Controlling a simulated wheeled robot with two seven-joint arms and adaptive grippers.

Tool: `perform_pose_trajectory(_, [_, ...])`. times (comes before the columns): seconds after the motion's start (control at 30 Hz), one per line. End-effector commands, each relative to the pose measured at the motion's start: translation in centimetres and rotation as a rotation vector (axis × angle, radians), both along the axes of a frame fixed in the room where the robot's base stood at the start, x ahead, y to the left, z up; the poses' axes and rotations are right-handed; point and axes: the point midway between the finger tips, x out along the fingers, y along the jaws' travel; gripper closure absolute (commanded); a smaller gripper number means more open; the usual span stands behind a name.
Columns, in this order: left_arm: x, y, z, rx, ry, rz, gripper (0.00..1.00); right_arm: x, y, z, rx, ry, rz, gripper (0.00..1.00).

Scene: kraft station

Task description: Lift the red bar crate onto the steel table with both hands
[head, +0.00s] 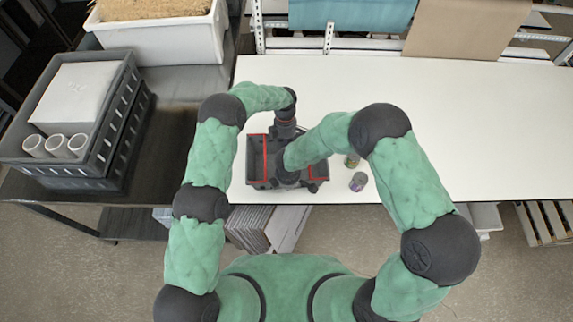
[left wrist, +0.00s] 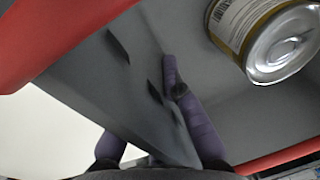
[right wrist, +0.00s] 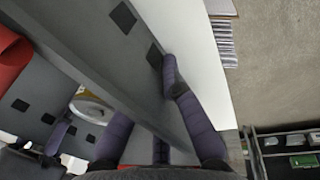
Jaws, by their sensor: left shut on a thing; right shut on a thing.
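The red bar crate (head: 256,165) is a dark grey open box with red bars, at the front part of the white table; I cannot tell whether its base touches the tabletop. My left gripper (left wrist: 148,105) is shut on one crate wall, with a finger on each side. My right gripper (right wrist: 145,100) is shut on another wall the same way. In the head view my arms hide both grippers and much of the crate. A can (left wrist: 240,25) shows inside the crate. The dark steel table (head: 178,125) stands to the left.
A grey slatted crate (head: 115,140) with a box and white cups fills the steel table's left part. A white bin (head: 160,45) stands behind it. Small cans (head: 358,182) stand on the white table (head: 450,130) right of the red bar crate. The white table's right side is clear.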

Motion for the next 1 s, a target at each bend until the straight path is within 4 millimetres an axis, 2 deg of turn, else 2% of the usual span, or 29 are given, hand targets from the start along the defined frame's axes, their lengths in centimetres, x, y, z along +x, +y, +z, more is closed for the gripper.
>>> perform_pose_trajectory(0.27, [0.0,0.0,1.1,0.000,0.000,0.000,1.00,0.1,0.0,1.1,0.000,-0.002,0.000,1.00])
perform_pose_trajectory(0.7, [0.0,0.0,4.5,0.000,0.000,0.000,1.00,0.1,0.0,4.5,0.000,-0.003,-0.001,1.00])
perform_pose_trajectory(1.0, [0.0,0.0,5.1,0.000,0.001,0.000,1.00,0.1,0.0,5.1,0.001,-0.002,-0.001,1.00])
